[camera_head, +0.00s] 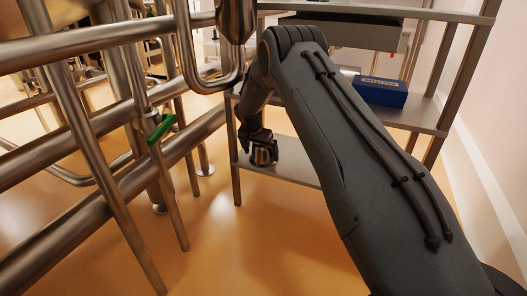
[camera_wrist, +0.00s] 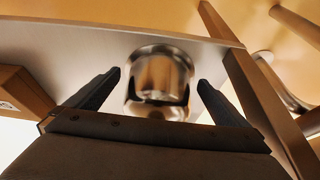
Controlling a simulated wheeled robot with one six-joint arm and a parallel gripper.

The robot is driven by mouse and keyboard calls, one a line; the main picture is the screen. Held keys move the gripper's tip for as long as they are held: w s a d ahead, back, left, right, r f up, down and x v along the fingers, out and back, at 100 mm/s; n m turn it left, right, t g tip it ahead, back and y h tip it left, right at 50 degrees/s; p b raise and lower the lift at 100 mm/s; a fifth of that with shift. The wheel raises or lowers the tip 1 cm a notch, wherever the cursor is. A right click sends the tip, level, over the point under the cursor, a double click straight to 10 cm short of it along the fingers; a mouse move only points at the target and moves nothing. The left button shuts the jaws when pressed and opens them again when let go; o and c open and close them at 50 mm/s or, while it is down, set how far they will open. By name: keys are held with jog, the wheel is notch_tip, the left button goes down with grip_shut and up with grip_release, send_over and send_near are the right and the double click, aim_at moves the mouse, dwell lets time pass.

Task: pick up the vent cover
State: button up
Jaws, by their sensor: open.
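The vent cover appears to be the shiny rounded metal piece (camera_wrist: 160,72) in the middle of the wrist view. In the head view it is a small metal piece (camera_head: 264,155) on the lower shelf of the rack. My gripper (camera_wrist: 159,80) is open, with one dark finger on each side of the metal piece and a visible gap at both sides. In the head view my gripper (camera_head: 257,143) is small and dark at the metal piece, and its fingers are hard to make out.
The lower shelf (camera_wrist: 75,45) carries the metal piece, with a brown box (camera_wrist: 22,98) at left. A blue box (camera_head: 380,91) lies on the shelf above. Rack posts (camera_head: 236,185) and steel pipes (camera_head: 95,125) with a green handle (camera_head: 162,129) stand to the left.

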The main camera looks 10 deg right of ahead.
jog(key=shift+b+x, duration=0.3)
jog(key=shift+x, duration=0.8)
jog(key=c, duration=1)
jog(key=shift+r, duration=0.1)
